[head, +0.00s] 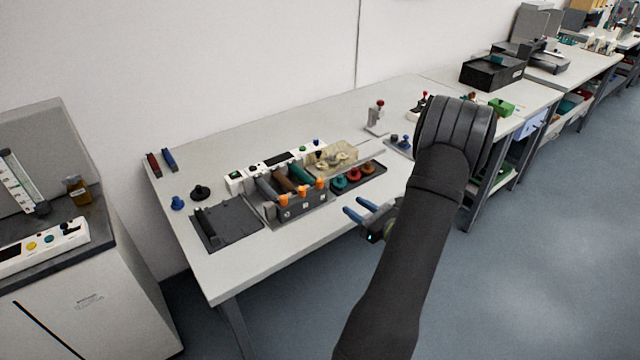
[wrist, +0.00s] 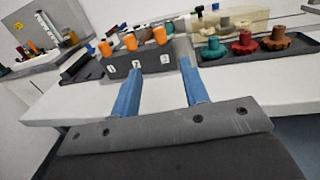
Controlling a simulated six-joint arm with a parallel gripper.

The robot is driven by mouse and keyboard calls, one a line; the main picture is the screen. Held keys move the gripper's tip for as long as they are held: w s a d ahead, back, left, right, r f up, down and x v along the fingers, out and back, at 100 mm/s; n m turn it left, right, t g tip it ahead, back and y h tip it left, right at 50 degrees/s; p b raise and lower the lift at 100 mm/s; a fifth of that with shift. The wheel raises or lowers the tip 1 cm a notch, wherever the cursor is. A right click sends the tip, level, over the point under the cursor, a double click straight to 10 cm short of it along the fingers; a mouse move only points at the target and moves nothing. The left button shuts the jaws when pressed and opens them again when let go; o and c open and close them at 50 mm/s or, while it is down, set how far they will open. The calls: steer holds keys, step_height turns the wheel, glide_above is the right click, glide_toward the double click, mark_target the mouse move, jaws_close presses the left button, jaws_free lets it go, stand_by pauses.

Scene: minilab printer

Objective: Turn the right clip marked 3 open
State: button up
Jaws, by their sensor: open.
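The printer unit (head: 292,211) has a dark front panel with number marks and several orange clips along its top. The right clip (head: 320,184) stands above the rightmost mark; in the wrist view it is the rightmost near orange clip (wrist: 159,35). The middle clip (head: 302,190) and left clip (head: 283,200) stand to its left. My gripper (head: 353,206) has blue fingers and is open and empty. It is right of and in front of the unit, apart from the clips. In the wrist view the front panel (wrist: 150,61) shows between and beyond the fingertips (wrist: 160,68).
A black tray (head: 378,180) with green, red and brown knobs lies right of the unit. A dark flat plate (head: 230,228) lies to its left. A clear amber box (head: 333,157) stands behind. The front strip of the white table (head: 262,258) is clear.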

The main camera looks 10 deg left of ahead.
mark_target(322, 185)
steer(key=x, duration=1.5)
steer(key=shift+w+a, duration=0.1)
steer(key=shift+a, duration=0.05)
jaws_close()
